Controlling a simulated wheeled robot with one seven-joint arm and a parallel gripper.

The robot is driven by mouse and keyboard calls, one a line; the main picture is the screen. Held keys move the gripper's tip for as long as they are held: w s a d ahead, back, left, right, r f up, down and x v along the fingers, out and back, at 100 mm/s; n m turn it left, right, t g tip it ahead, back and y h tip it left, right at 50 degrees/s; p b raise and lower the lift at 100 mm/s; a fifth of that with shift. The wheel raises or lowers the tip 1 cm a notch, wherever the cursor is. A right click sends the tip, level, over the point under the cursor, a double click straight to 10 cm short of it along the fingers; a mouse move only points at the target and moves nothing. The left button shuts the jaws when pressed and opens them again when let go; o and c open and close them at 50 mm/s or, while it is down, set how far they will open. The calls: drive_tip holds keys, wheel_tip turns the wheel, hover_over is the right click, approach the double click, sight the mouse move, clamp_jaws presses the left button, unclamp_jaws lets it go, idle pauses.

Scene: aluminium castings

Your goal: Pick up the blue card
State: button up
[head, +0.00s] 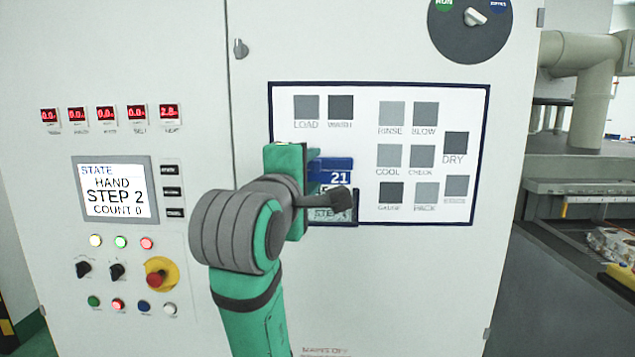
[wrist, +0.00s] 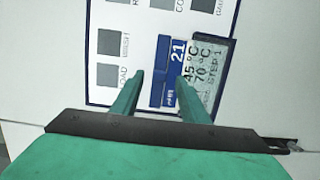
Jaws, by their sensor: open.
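The blue card (head: 331,165), marked 21 in white, stands against the white board on the machine front. It is partly hidden behind my gripper in the head view. In the wrist view the blue card (wrist: 165,82) lies just beyond the fingertips, toward the left finger and reaching across the gap. My gripper (wrist: 163,82) is open, with its two green fingers apart on either side of the card's lower part. I cannot tell whether they touch it. A pale card with temperatures and STEP 1 (wrist: 205,70) sits beside the blue card, near the right finger.
The white board (head: 365,110) has a dark blue border and grey squares labelled LOAD, RINSE, DRY and others. A display (head: 115,190) reads HAND STEP 2, with lights, knobs and a red stop button (head: 157,279) below it. A rotary switch (head: 471,18) is above the board.

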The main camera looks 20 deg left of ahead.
sight(331, 172)
drive_tip(key=shift+w+a, duration=0.1)
drive_tip(key=shift+w, duration=1.25)
clamp_jaws()
